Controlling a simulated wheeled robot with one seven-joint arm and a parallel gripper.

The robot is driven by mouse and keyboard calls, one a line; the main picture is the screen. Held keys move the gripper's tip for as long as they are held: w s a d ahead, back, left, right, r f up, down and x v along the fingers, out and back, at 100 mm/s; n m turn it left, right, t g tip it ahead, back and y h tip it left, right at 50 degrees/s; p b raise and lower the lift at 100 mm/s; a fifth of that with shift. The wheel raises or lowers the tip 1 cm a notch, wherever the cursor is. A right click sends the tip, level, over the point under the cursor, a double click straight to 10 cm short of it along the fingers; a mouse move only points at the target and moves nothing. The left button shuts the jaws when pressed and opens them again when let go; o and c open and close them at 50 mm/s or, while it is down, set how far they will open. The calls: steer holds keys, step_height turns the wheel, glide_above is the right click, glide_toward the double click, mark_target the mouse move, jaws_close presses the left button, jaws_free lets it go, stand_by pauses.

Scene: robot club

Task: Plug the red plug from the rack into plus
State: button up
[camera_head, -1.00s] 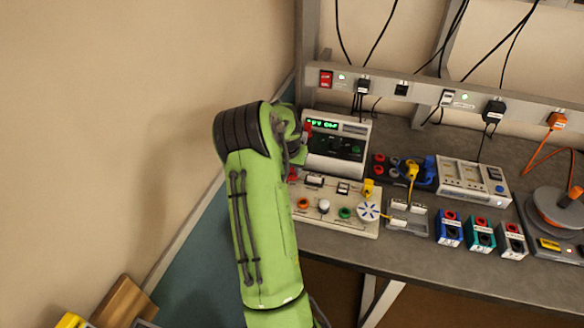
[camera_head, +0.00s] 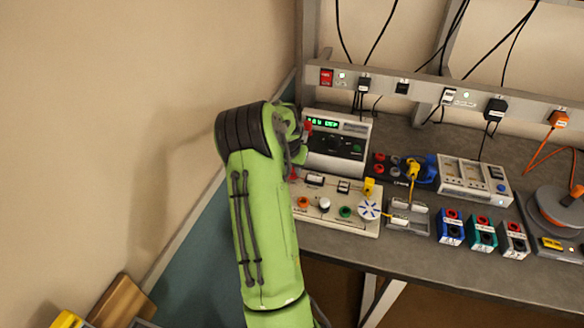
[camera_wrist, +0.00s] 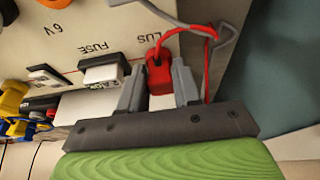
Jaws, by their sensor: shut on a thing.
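In the wrist view, my gripper (camera_wrist: 158,82) is shut on the red plug (camera_wrist: 158,72), one grey finger on each side of it. A red lead runs from the plug in a loop to the right. The plug is at the cream panel (camera_wrist: 85,25), beside printed letters "LUS", the rest of the word hidden. I cannot tell whether the plug is seated in a socket, as its front end is hidden. In the head view the same panel (camera_head: 330,222) lies on the bench, and my arm hides the gripper and most of the panel's left edge.
A power supply (camera_head: 337,150) with a green display stands behind the panel. A grey rack (camera_head: 407,217) and a yellow plug (camera_head: 369,187) are to the right. In the wrist view, a fuse block (camera_wrist: 102,74) sits left of my fingers.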

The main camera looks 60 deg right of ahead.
steer(key=shift+f, duration=0.1)
steer(key=o, duration=1.1)
steer(key=shift+c, duration=0.2)
steer(key=p+v, duration=0.1)
steer(key=v, duration=1.4)
steer(key=shift+r+p, duration=0.35)
steer(key=shift+s+a, duration=0.1)
